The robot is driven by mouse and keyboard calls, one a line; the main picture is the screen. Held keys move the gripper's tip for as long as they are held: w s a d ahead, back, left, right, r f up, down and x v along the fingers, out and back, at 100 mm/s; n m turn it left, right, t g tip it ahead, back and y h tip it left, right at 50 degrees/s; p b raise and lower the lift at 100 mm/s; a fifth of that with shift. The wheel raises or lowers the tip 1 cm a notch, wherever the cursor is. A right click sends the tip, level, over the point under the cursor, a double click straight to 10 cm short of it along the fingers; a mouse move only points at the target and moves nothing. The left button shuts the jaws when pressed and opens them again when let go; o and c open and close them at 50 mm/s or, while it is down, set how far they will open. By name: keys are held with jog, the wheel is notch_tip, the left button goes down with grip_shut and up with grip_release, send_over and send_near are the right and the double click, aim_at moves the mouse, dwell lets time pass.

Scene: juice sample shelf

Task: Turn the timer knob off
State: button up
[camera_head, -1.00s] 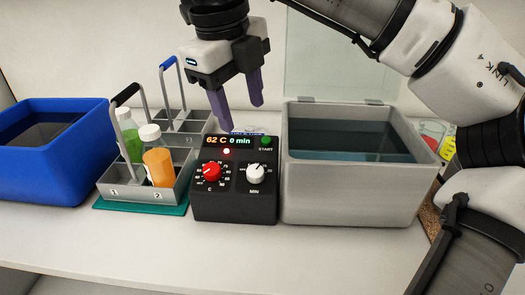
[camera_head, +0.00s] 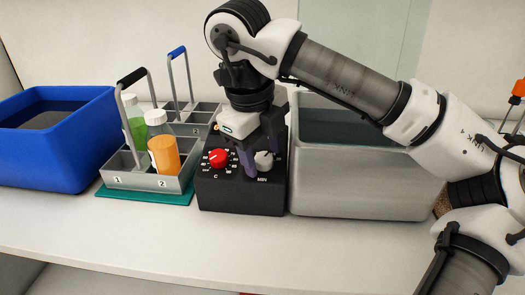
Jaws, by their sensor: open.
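The timer knob (camera_head: 264,160) is the white knob above the label MIN on the front of the black control box (camera_head: 240,198). My gripper (camera_head: 264,166) is open, pointing down in front of the box. Its two purple fingers are on the left and right of the white knob. I cannot tell whether they touch it. The red knob (camera_head: 218,158) above the label C is just left of my gripper. My gripper and wrist hide most of the display and the START button.
A grey water bath (camera_head: 350,190) stands right of the control box. On the left, a metal carrier (camera_head: 140,180) on a teal mat (camera_head: 130,197) holds a green bottle (camera_head: 136,128) and an orange bottle (camera_head: 164,154). The front counter is clear.

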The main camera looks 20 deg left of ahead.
jog(key=shift+f, duration=0.1)
jog(key=c, duration=1)
jog(key=shift+o, duration=0.2)
jog(key=shift+n, duration=0.4)
jog(key=n, duration=0.3)
jog(key=shift+n+t+p, duration=0.35)
jog(key=shift+n+t, duration=0.05)
jog(key=n, duration=0.4)
jog(key=shift+t, duration=0.4)
jog(key=n, duration=0.5)
jog(key=shift+y+p, duration=0.3)
jog(key=shift+p, duration=0.1)
jog(key=shift+s+n+t+y, duration=0.1)
jog(key=shift+n+t+y, duration=0.25)
jog(key=shift+n, duration=1.85)
